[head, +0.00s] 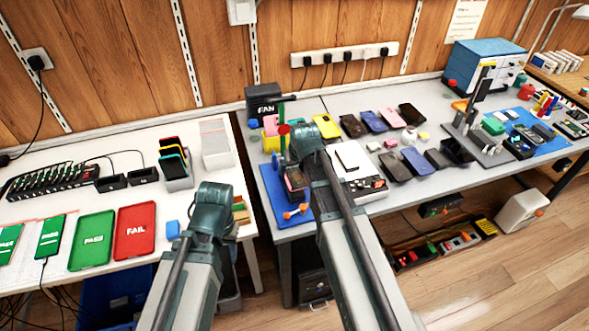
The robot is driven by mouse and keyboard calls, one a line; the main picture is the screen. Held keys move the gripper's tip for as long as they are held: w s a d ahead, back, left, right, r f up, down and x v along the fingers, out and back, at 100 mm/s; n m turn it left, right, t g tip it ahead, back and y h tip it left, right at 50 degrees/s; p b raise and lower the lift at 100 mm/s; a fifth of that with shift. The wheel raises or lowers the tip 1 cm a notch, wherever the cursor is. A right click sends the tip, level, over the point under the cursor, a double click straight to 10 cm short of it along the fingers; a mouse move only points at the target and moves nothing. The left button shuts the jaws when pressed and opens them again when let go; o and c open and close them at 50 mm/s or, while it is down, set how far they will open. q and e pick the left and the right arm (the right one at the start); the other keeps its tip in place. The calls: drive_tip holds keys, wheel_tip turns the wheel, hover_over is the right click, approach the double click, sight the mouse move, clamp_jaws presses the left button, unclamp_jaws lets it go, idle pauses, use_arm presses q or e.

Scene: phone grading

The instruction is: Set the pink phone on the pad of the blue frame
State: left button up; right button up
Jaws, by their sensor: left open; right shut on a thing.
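A pink phone (392,117) lies on the grey bench in the back row, between a dark blue phone and a black one. My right gripper (306,140) is over the left part of this bench, well left of that phone. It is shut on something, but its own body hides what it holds. A blue base (271,198) with an upright dark fixture lies at the bench's left edge, just left of my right gripper; I cannot tell whether it is the blue frame, and its pad is not clear. My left gripper (212,192) is open near the white table's right edge; its fingers are hardly visible.
A yellow phone (327,126) and several dark phones lie on the bench. A black fan box (263,98) stands at the back left. A grey stand (478,130) rises at the right. Green and red trays (134,230) lie on the white table. A gap separates the two tables.

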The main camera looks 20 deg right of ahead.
sight(295, 176)
drive_tip(key=shift+f+b, duration=2)
drive_tip(key=shift+f, duration=0.35)
drive_tip(key=shift+f+b, duration=0.35)
drive_tip(key=shift+f, duration=0.05)
idle(0.3)
drive_tip(key=o, duration=1.2)
drive_tip(key=shift+o, duration=0.2)
drive_tip(key=shift+r+p, duration=0.7)
drive_tip(key=shift+r, duration=0.05)
wheel_tip(295, 176, up, 7)
drive_tip(key=p, duration=0.7)
drive_tip(key=shift+f, duration=0.1)
